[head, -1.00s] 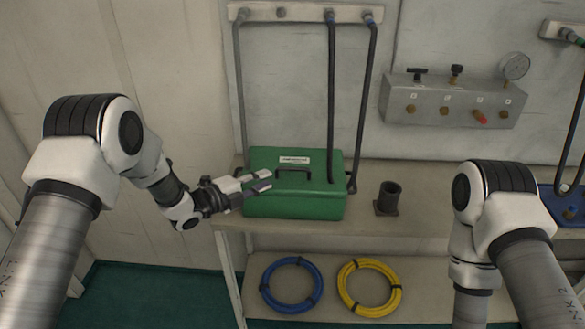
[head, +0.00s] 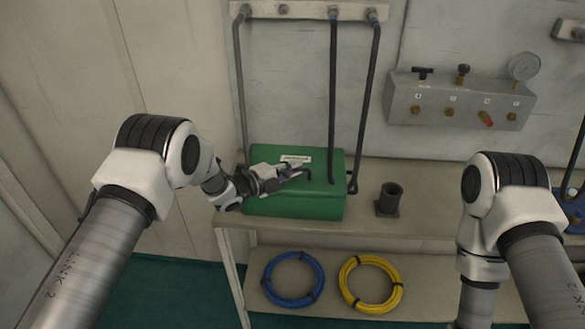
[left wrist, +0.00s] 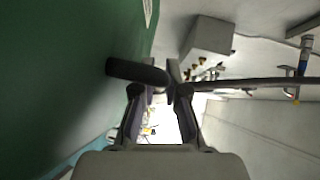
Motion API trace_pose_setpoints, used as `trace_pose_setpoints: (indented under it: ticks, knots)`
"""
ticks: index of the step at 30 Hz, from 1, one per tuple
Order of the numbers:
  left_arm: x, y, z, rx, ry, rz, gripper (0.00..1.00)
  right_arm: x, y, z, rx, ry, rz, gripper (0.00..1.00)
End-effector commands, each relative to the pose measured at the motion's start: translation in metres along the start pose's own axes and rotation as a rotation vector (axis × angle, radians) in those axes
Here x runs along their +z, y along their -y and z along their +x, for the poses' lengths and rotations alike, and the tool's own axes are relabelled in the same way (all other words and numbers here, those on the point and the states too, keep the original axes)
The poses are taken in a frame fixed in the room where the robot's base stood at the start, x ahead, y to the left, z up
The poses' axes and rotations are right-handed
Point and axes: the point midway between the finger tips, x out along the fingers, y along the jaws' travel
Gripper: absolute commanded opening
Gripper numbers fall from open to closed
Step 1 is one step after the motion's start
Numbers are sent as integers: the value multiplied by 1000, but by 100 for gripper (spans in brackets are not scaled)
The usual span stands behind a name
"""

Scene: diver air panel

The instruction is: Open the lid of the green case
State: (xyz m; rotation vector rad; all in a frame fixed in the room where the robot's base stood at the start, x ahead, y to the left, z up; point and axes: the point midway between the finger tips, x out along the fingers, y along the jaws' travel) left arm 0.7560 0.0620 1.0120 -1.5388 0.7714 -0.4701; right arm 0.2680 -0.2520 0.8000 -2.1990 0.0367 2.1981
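The green case (head: 318,206) stands on the shelf below the wall pipes, with its lid down. My right gripper is out of view.
A grey valve panel (head: 458,102) is on the wall. A blue coil (head: 267,282) and a yellow coil (head: 346,290) lie on the lower shelf.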

Motion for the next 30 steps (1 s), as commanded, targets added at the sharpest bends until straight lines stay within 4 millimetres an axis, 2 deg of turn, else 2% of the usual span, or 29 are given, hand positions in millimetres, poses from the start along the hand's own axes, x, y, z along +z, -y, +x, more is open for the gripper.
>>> trace_pose_setpoints:
  ticks: [8, 14, 23, 30]
  knots:
    - [0, 1, 0, 2, 0, -2, 0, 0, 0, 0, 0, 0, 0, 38]
    - [1, 10, 0, 31, 0, -30, 0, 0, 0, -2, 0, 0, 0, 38]
    - [7, 43, 5, 154, -3, -152, 0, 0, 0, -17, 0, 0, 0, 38]
    - [16, 72, 14, 285, -6, -278, 0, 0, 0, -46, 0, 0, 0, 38]
